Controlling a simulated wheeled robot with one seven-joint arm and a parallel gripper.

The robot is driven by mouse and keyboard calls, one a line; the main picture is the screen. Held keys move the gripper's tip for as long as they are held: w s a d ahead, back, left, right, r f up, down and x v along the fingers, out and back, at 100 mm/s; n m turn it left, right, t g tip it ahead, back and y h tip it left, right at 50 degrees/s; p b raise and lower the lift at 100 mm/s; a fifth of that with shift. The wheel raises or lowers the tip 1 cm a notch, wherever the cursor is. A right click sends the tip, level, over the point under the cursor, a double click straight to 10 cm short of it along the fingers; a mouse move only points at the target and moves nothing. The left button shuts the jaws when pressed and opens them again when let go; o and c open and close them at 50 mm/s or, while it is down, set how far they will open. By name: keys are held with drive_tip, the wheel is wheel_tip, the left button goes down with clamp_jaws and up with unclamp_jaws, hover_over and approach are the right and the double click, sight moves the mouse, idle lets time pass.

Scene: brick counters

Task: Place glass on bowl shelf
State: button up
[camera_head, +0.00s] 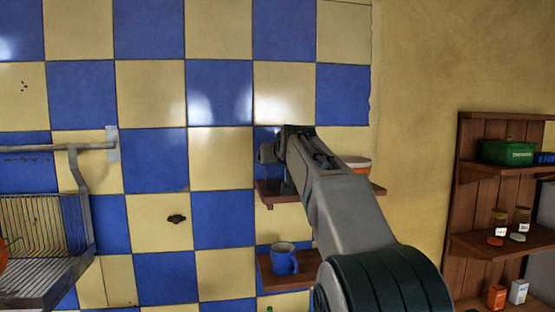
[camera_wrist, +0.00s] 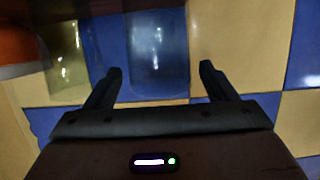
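In the wrist view, a clear glass (camera_wrist: 156,55) shows in front of the tiles, between the lines of my gripper's fingers. My gripper (camera_wrist: 160,72) is open, with a visible gap between each finger and the glass; I cannot tell how deep the glass sits between them. An orange bowl (camera_wrist: 16,45) is at the upper left. In the head view, an orange and white bowl (camera_head: 357,164) stands on the upper wall shelf (camera_head: 379,189), partly behind my arm. I cannot make out the glass there, and my fingers are mostly hidden.
A second clear, yellowish vessel (camera_wrist: 66,65) is near the bowl in the wrist view. A blue mug (camera_head: 284,261) stands on the lower shelf (camera_head: 288,282). A wire rack (camera_head: 45,225) is at left, and a wooden shelf unit (camera_head: 480,215) with jars and boxes at right.

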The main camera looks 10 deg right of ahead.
drive_tip(key=shift+r, duration=0.1)
drive_tip(key=shift+s+r, duration=0.1)
drive_tip(key=shift+r, duration=0.05)
drive_tip(key=b+v, duration=0.4)
drive_tip(key=v, duration=0.7)
drive_tip(key=shift+s, duration=0.4)
drive_tip(key=shift+r, duration=0.1)
drive_tip(key=s+f+g, duration=0.5)
drive_tip(key=s+f, duration=1.1)
drive_tip(key=f, duration=0.4)
drive_tip(key=s+f+g, duration=0.5)
drive_tip(key=s+f, duration=1.1)
drive_tip(key=f, duration=0.5)
drive_tip(key=shift+a+f+g, duration=0.15)
drive_tip(key=shift+g, duration=0.15)
